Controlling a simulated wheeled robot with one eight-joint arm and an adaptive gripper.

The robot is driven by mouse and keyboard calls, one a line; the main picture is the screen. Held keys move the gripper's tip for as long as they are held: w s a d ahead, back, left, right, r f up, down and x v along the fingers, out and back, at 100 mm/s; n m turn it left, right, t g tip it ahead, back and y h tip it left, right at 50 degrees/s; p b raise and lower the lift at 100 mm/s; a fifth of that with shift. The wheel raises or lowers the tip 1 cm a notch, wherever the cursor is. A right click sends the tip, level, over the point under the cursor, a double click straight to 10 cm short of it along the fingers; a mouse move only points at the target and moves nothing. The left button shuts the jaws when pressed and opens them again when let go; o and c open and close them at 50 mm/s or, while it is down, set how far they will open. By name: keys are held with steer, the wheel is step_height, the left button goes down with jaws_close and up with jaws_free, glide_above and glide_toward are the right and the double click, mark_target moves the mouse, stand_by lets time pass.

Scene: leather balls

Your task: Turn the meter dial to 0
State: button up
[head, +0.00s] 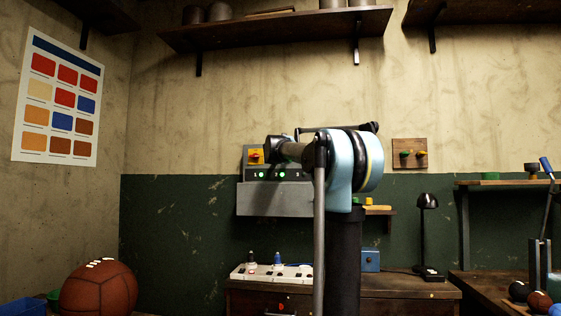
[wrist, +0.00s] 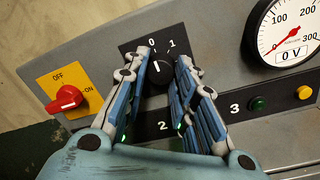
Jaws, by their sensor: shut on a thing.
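The meter dial (wrist: 160,70) is a black round knob on a black plate in the wrist view. Its white mark points up and slightly left, toward the 0 label; a 1 is at its upper right. My gripper (wrist: 162,68) is shut on the dial, a finger on each side. The dial's lower part is partly hidden. In the head view, my arm covers the gripper and dial in front of the grey panel (head: 270,203).
A red OFF/ON switch (wrist: 66,99) on a yellow plate is left of the dial. A round gauge (wrist: 289,32) reading 0 V is at upper right. Green (wrist: 259,104) and yellow (wrist: 304,93) buttons lie below it. A power strip (head: 272,272) is on the bench below.

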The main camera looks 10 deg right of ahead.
stand_by(0.4)
steer(key=o, duration=1.1)
steer(key=shift+w+f, duration=0.1)
steer(key=v, duration=1.2)
